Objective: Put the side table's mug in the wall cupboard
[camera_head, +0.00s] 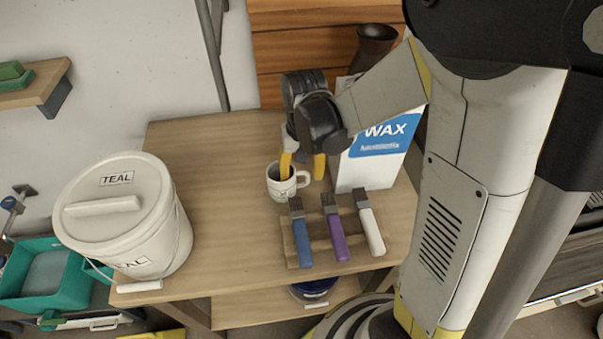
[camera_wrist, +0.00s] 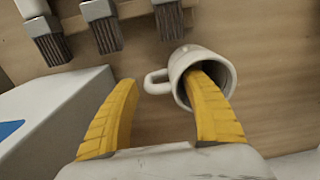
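A white mug (camera_head: 280,188) with a handle stands on the wooden side table (camera_head: 190,150), behind the rack of brushes. In the wrist view the mug (camera_wrist: 182,66) shows its open mouth and its handle. My gripper (camera_head: 304,170) is open at the mug, its yellow fingers pointing down. In the wrist view my gripper (camera_wrist: 165,108) has one finger reaching into the mug's mouth and the other outside, beyond the handle. The fingers are apart, with the mug's near wall and handle between them. The wall cupboard is not clearly seen.
A white TEAL bucket (camera_head: 125,215) stands at the table's left. A WAX box (camera_head: 375,155) stands close right of my gripper. Three brushes, including a purple one (camera_head: 337,238), lie on a wooden rack in front. The table's back left is clear.

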